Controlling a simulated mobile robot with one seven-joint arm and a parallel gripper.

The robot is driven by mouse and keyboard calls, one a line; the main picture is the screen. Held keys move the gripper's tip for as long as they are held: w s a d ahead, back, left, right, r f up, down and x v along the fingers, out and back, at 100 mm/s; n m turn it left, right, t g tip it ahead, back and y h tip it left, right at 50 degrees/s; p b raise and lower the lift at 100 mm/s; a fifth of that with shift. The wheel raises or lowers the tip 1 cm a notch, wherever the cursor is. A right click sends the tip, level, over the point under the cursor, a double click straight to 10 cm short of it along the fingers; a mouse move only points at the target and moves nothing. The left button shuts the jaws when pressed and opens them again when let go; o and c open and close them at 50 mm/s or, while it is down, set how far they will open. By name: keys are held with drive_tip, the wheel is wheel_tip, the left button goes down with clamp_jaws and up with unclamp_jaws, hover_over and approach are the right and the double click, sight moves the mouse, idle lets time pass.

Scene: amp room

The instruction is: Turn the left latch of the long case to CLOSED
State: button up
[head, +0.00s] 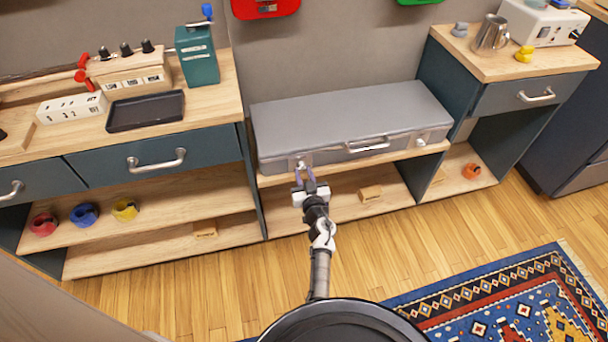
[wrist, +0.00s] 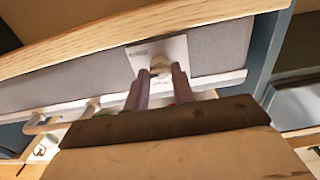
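The long grey case (head: 350,113) lies closed on a wooden shelf, its front facing me. Its left latch (head: 301,163) is a pale knob on a light square plate at the front left. In the wrist view the latch plate (wrist: 172,47) and its round knob (wrist: 160,67) sit in the upper middle. My gripper (head: 304,176) is at this latch, its two purplish fingers (wrist: 160,80) on either side of the knob and close against it. The fingertips partly hide the knob, and its CLOSED marking is not readable. The right latch (head: 420,142) is at the front right.
The case handle (head: 367,146) is between the latches. A blue-fronted cabinet (head: 131,164) stands close on the left, another (head: 515,95) on the right. A wooden block (head: 370,193) lies on the shelf below. The wooden floor in front is clear, with a patterned rug (head: 510,300) at right.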

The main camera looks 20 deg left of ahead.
drive_tip(key=shift+c, duration=0.6)
drive_tip(key=shift+n, duration=0.4)
drive_tip(key=n, duration=0.2)
drive_tip(key=shift+n+p, duration=0.4)
drive_tip(key=n, duration=1)
drive_tip(key=n+b, duration=0.1)
drive_tip(key=n, duration=0.3)
drive_tip(key=shift+n, duration=0.3)
drive_tip(key=o, duration=1)
